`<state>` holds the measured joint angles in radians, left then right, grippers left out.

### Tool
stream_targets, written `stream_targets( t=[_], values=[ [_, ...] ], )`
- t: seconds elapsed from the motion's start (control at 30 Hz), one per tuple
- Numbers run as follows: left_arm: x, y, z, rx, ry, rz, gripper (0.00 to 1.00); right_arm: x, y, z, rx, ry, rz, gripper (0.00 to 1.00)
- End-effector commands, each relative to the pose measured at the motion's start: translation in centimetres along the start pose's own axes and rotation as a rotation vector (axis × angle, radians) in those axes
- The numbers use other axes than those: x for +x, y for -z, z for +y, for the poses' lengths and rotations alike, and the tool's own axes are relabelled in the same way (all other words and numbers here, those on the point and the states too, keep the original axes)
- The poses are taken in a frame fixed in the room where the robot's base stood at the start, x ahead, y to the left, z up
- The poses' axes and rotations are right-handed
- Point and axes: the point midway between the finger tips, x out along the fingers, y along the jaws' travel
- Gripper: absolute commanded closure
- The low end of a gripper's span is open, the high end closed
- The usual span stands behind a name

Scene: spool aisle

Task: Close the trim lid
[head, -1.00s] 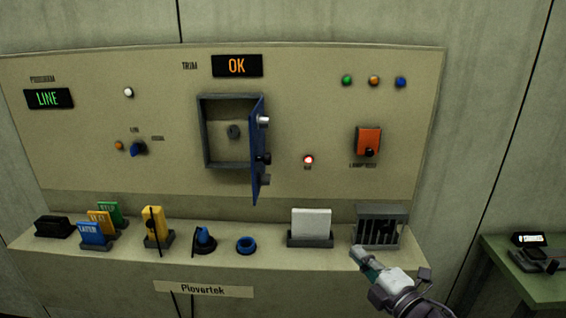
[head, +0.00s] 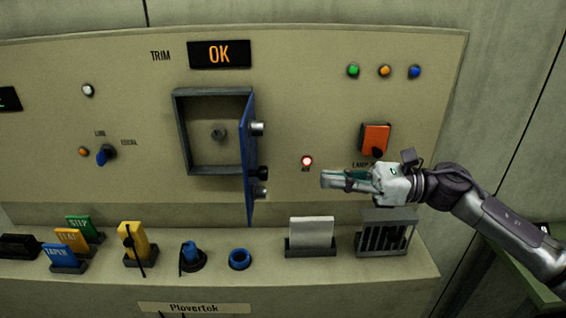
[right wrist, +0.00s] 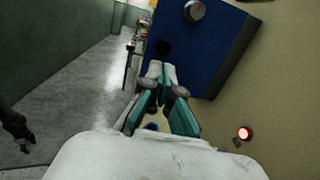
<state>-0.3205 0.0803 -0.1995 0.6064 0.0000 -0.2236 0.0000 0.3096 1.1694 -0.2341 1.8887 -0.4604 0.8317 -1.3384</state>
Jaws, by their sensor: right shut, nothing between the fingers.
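The trim lid (head: 248,160) is a blue panel standing open, swung out at the right side of its grey square frame (head: 180,135) under the TRIM display. Silver hinge-like cylinders and a black knob (head: 262,173) show on its outer side. In the right wrist view the lid's blue face (right wrist: 205,50) lies just ahead, with a silver cylinder on it. My right gripper (head: 323,180) is shut and empty, to the right of the lid and apart from it, pointing left. It also shows in the right wrist view (right wrist: 162,68).
A lit red lamp (head: 307,161) sits on the panel above my right gripper's tip. An orange switch box (head: 376,138) is above my wrist. Below are a white card in a holder (head: 311,232), a slotted black rack (head: 385,236) and a blue ring (head: 240,259) on the ledge.

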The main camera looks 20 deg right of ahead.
Motion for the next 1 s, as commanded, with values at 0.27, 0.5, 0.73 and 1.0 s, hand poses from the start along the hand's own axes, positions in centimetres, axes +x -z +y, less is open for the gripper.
stream_targets(
  t=[0.27, 0.5, 0.73, 1.0],
  values=[
    [-4.3, 2.4, -0.4, 0.000, 0.004, 0.033, 0.42, 6.0, -0.9, 0.0, 0.001, -0.002, -0.004, 1.00],
    [-5.9, 4.3, -0.6, 0.001, 0.007, 0.061, 0.42, 8.6, -0.3, 0.0, 0.002, 0.000, -0.002, 1.00],
    [-6.0, 2.6, -0.4, 0.001, 0.004, 0.036, 0.42, 9.1, 0.0, 0.0, 0.001, 0.001, 0.000, 1.00],
    [-5.9, 2.2, -0.3, 0.001, 0.003, 0.029, 0.42, 9.2, 0.0, 0.0, 0.002, 0.003, -0.001, 1.00]
  ],
)
